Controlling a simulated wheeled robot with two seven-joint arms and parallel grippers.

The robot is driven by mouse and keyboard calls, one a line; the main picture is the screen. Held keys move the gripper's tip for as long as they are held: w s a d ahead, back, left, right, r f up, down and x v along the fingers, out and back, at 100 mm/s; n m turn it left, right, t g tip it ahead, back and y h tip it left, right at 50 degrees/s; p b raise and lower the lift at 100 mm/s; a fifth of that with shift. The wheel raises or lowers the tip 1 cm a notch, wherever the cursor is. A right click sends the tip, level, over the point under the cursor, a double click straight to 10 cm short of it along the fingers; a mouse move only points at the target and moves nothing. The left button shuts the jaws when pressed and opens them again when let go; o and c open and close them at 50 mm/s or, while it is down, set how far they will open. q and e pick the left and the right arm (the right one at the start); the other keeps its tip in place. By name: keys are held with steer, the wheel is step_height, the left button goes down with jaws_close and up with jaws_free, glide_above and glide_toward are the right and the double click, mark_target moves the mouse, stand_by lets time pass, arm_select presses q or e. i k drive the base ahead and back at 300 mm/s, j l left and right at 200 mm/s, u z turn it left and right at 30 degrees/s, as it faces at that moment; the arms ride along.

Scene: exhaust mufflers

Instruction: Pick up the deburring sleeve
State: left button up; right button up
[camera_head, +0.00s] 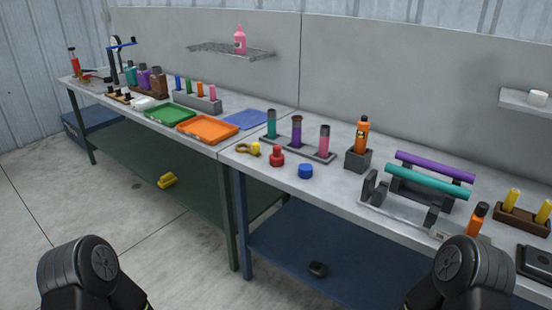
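I cannot tell for sure which thing is the deburring sleeve. On the grey workbench top (330,194), a short red piece (277,157) stands left of a short blue round piece (305,171). A yellow piece with a ring (247,150) lies behind and left of the red one. Behind them, teal, purple and pink upright tubes with dark tops stand in a grey rack (310,153). Black rounded parts of my two arms show at the bottom left and bottom right, well short of the bench. Neither gripper shows.
Purple (436,167) and teal (426,181) tubes lie across a grey stand at right. An orange bottle (362,135) sits in a dark block. Green (171,117) and orange (207,130) trays are on the left bench.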

mark_target(277, 160)
steer(key=i+j, duration=0.1)
steer(key=i, duration=1.2)
steer(key=u, duration=1.1)
